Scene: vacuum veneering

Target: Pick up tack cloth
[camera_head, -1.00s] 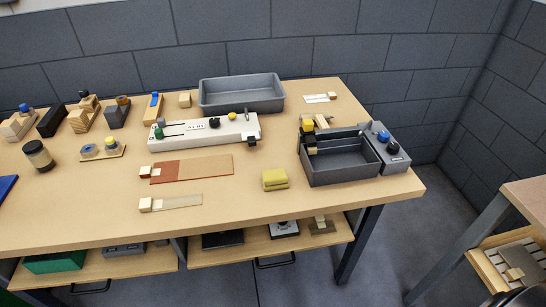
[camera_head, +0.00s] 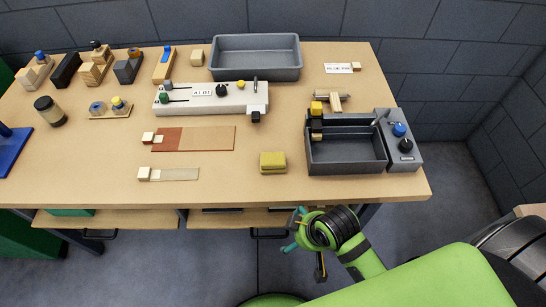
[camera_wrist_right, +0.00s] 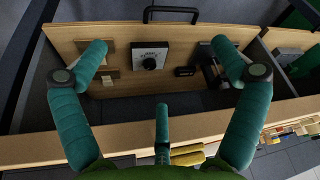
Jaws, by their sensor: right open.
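A folded yellow cloth (camera_head: 272,162), which I take for the tack cloth, lies on the tabletop near the front edge, right of centre. My right gripper (camera_head: 293,230) is in front of and below that edge, apart from the cloth. Its teal fingers are spread and empty. In the right wrist view the fingers also stand wide apart, with the shelf under the table between them. Yellow also shows at the bottom of that view (camera_wrist_right: 187,157), partly hidden by the gripper. My left gripper is not in view.
A grey open box (camera_head: 345,153) with a control unit (camera_head: 405,150) stands right of the cloth. A veneer strip (camera_head: 178,174) and a reddish sheet (camera_head: 212,138) lie to its left. The table's front edge (camera_head: 235,200) lies between gripper and cloth. A grey tray (camera_head: 255,70) stands behind.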

